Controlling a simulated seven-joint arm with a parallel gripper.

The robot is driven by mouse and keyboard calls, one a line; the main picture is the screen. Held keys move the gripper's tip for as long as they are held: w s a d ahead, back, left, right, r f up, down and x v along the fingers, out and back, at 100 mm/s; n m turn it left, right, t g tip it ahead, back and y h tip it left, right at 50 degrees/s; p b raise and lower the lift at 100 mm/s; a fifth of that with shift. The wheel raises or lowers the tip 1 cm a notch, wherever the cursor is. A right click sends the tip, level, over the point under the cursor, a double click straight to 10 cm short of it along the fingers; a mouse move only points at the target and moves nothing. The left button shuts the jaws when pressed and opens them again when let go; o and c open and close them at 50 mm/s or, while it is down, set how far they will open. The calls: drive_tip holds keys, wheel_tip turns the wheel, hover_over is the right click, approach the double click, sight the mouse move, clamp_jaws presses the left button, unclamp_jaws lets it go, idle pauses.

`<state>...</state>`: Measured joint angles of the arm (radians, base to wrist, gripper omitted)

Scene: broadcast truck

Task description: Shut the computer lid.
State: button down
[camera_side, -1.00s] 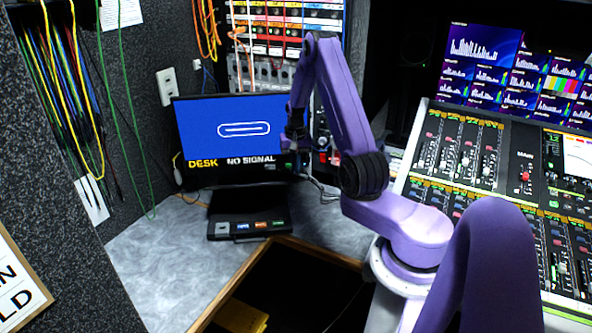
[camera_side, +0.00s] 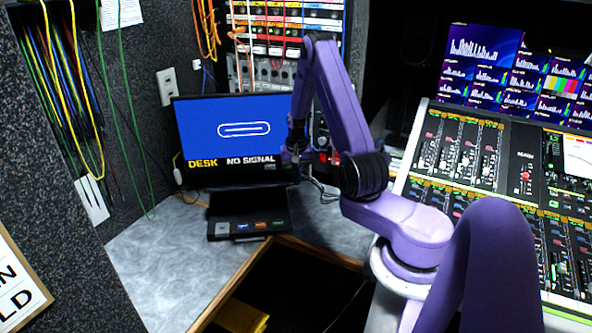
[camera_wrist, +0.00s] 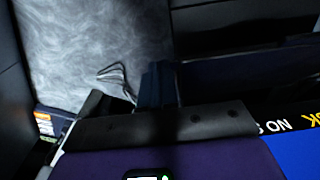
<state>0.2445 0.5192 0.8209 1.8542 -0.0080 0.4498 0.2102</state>
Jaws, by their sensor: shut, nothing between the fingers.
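The computer (camera_side: 248,228) is a low dark unit on the grey desk, with a row of small coloured labels along its front. A dark panel with a blue picture, the screen (camera_side: 205,130) reading "DESK NO SIGNAL", stands upright behind it. I cannot tell whether this screen is joined to the unit as its lid. My gripper (camera_side: 291,154) is shut and empty at the screen's lower right edge, overlapping it in the side view; contact is unclear. In the wrist view, my gripper (camera_wrist: 158,86) is dark and the screen (camera_wrist: 302,145) shows upside down at the lower right.
The grey desk (camera_side: 155,255) is clear left of the unit. An open dark recess with a wooden edge (camera_side: 240,277) lies in front. Cables and a patch rack (camera_side: 285,30) are behind. A mixing console (camera_side: 465,150) stands at right.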

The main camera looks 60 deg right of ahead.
drive_tip(key=a+f, duration=0.1)
drive_tip(key=f, duration=0.1)
drive_tip(key=s+a+f, duration=0.1)
drive_tip(key=f, duration=0.2)
drive_tip(key=s+a+f, duration=0.1)
drive_tip(key=f, duration=0.2)
drive_tip(key=shift+s+a+f, duration=0.2)
drive_tip(key=shift+s+a, duration=0.05)
drive_tip(key=shift+a, duration=0.1)
drive_tip(key=shift+s+a+f, duration=0.15)
drive_tip(key=shift+f, duration=0.95)
